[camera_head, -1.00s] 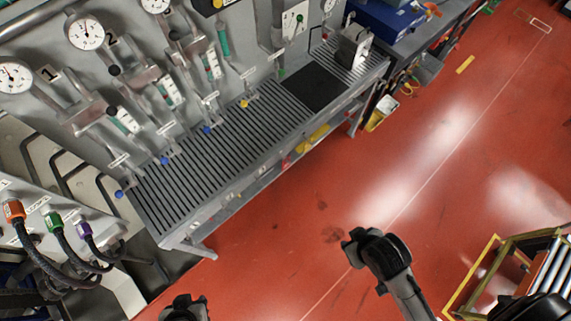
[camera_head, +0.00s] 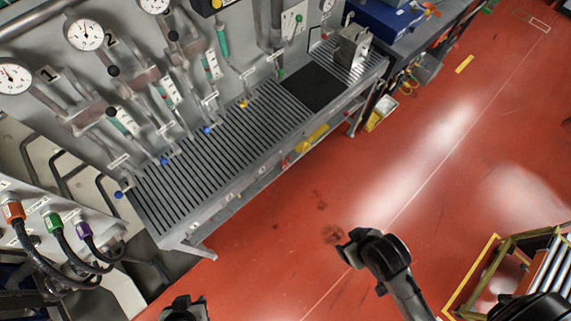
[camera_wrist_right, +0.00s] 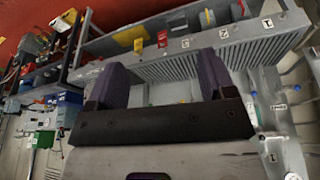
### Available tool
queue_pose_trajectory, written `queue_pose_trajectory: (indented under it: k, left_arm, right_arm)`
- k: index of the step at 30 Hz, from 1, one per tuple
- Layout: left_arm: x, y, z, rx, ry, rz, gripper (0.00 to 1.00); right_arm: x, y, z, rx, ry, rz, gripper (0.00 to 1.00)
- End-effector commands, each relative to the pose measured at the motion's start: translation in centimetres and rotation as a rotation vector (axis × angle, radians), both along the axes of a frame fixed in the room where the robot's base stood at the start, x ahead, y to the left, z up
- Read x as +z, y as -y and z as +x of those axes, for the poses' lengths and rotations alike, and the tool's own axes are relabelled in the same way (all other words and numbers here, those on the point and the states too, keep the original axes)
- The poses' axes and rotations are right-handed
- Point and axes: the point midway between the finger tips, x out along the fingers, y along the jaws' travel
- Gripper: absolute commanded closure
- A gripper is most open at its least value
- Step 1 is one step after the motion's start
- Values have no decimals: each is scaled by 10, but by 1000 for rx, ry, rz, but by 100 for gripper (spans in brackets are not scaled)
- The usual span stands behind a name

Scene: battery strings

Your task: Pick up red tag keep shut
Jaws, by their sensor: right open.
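My left gripper (camera_head: 184,305) shows only as a dark tip at the bottom edge of the head view, away from the bench. I cannot tell whether its jaws are apart. My right gripper (camera_wrist_right: 163,68) is open in the right wrist view, with its two dark fingers apart and nothing seen between them. Beyond it is the slotted bench (camera_wrist_right: 175,66).
Gauges (camera_head: 84,35), pipes and valves line the panel behind the bench (camera_head: 188,165). Hoses with coloured connectors (camera_head: 54,222) are at the left. A yellow-edged roller stand (camera_head: 476,275) is at the lower right. Red floor (camera_head: 290,235) in front of the bench is clear.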

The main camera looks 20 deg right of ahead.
Motion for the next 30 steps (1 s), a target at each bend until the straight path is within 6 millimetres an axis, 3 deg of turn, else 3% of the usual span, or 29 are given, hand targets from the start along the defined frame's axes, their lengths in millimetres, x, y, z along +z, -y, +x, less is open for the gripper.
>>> queue_pose_trajectory:
  k: [4,11,14,17,30]
  left_arm:
    - [0,1,0,1,0,-2,65]
    - [-2,0,0,0,0,0,65]
    - [-14,-1,0,-2,1,3,65]
    - [-39,-2,0,-5,2,7,65]
    - [-189,-3,-1,-8,-2,12,65]
  right_arm:
    - [0,1,0,3,0,-4,11]
    - [-2,0,1,-2,3,2,11]
    - [-13,0,3,-3,9,2,11]
    - [-36,0,9,-2,23,2,11]
    - [-164,21,51,-1,123,-52,11]
